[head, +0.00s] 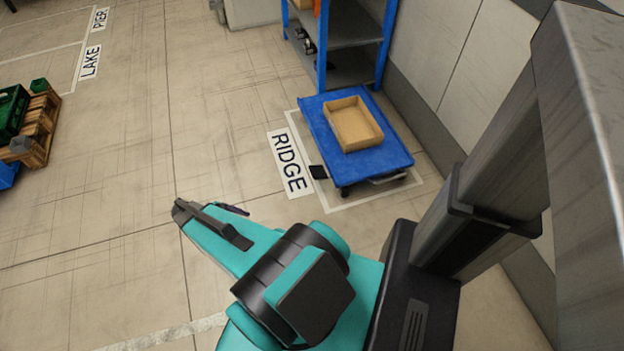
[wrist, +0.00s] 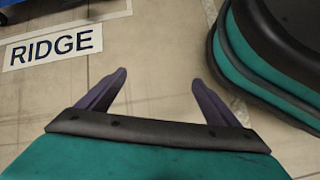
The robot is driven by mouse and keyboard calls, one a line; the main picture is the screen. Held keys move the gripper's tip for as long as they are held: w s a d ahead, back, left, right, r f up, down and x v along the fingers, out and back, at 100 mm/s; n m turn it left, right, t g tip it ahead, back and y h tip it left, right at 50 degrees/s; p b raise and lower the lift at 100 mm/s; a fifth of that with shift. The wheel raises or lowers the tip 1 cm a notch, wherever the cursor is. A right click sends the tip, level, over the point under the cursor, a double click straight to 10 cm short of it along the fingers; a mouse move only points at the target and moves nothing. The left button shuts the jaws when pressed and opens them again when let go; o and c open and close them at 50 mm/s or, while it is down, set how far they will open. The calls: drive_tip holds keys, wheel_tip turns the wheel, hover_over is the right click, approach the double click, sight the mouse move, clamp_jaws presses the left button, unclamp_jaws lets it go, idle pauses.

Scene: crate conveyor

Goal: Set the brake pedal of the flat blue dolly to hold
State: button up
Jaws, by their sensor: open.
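The flat blue dolly (head: 392,156) stands on the floor inside a pale outlined rectangle, in front of a blue shelf rack. A small black plate (head: 318,172), which looks like the brake pedal, sticks out at its near left corner; whether it is up or down is too small to tell. An open tan box (head: 368,143) sits on the dolly. My gripper (head: 234,210) is over bare floor, left of and nearer than the dolly, apart from it. In the wrist view its two purple fingers (wrist: 158,78) are spread and empty. A blue edge shows at that view's top left.
A RIDGE floor label (head: 289,163) lies left of the dolly and also shows in the wrist view (wrist: 48,48). The blue rack (head: 322,55) and the wall are behind and right. A wooden pallet (head: 42,128) with green crates is far left. The middle floor is clear.

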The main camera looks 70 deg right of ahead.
drive_tip(key=d+f+n+g+h+b, duration=0.1)
drive_tip(key=d+f+b, duration=0.25)
drive_tip(key=d, duration=0.55)
drive_tip(key=d+f+n+g+h+b, duration=0.1)
drive_tip(key=d+f+h+b, duration=0.3)
drive_tip(key=d, duration=0.6)
drive_tip(key=n+g+b, duration=0.2)
drive_tip(key=b, duration=0.5)
approach(311, 172)
drive_tip(key=w+a+r, duration=0.1)
drive_tip(key=w+r, duration=0.1)
drive_tip(key=shift+w+a+f+y, duration=0.1)
drive_tip(key=shift+f+y, duration=0.05)
drive_tip(key=shift+y, duration=0.25)
drive_tip(key=shift+f, duration=0.1)
drive_tip(key=b+x, duration=0.4)
drive_tip(key=x, duration=0.8)
drive_tip(key=shift+f+b, duration=0.15)
drive_tip(key=shift+b, duration=0.15)
drive_tip(key=shift+x, duration=0.8)
